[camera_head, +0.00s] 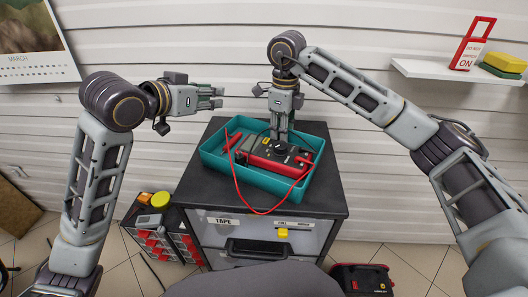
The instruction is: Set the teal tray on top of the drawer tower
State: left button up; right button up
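The teal tray (213,158) lies on the black top of a grey cabinet (325,205) in the middle of the head view. A red and dark multimeter (268,157) with a red lead lies in it. A small tower with red-fronted drawers (152,243) stands on the floor at lower left, beside the cabinet. My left gripper (217,97) is in the air behind and above the tray's left side, apart from it, pointing right, fingers spread and empty. My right gripper (280,134) points down over the tray's far part near the multimeter; its fingertips are hard to make out.
A yellow-orange roll (161,199) and a grey device (150,221) sit on the small tower. The cabinet has a drawer labelled TAPE and a yellow tag (283,233). A red and black case (362,280) lies at the bottom. A wall shelf (440,71) is at right.

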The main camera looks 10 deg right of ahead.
jog(key=shift+r, duration=0.15)
notch_tip(320, 180, up, 12)
dwell(1.3)
jog(key=shift+f, duration=0.2)
dwell(0.4)
